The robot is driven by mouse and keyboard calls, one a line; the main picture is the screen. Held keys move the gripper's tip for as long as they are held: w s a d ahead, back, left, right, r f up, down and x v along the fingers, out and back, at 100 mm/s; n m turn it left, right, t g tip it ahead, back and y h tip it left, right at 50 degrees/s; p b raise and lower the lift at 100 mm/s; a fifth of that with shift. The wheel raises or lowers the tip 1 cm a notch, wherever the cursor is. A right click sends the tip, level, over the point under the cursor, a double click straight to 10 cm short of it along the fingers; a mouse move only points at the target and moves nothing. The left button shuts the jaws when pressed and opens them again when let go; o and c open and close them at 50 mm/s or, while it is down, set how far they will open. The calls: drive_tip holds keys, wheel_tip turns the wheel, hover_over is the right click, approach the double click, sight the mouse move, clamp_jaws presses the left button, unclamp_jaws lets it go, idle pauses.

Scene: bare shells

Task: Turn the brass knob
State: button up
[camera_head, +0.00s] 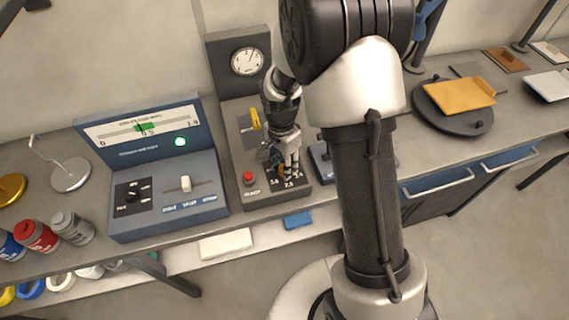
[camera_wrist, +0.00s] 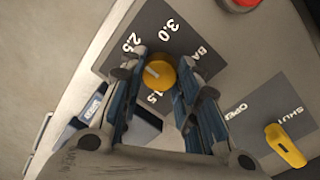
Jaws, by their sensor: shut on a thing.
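The brass knob (camera_wrist: 157,76) is a round, yellow-gold dial with a pale pointer line on its face. It sits on a dark scale plate (camera_wrist: 128,38) marked 2.5, 3.0 and BAR; other marks are partly hidden by the fingers. My gripper (camera_wrist: 164,68) is shut on the knob, with one finger on each side of it. In the head view my gripper (camera_head: 282,168) is down at the front of the grey panel (camera_head: 262,196), and the knob is mostly hidden by the fingers.
A red button (camera_head: 249,178) is left of the gripper. A yellow lever (camera_head: 255,119), also in the wrist view (camera_wrist: 285,145), sits by an OPEN/SHUT plate. A round gauge (camera_head: 247,61) stands behind. A blue console (camera_head: 165,195) is at left, a yellow board (camera_head: 459,94) at right.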

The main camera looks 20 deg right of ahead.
drive_tip(key=o, duration=1.1)
drive_tip(key=shift+w+a+r, duration=0.1)
drive_tip(key=shift+w+r, duration=0.1)
drive_tip(key=shift+r, duration=2.8)
drive_tip(key=shift+w+a+r, duration=0.1)
drive_tip(key=shift+w+r, duration=0.05)
drive_tip(key=shift+r, duration=2.85)
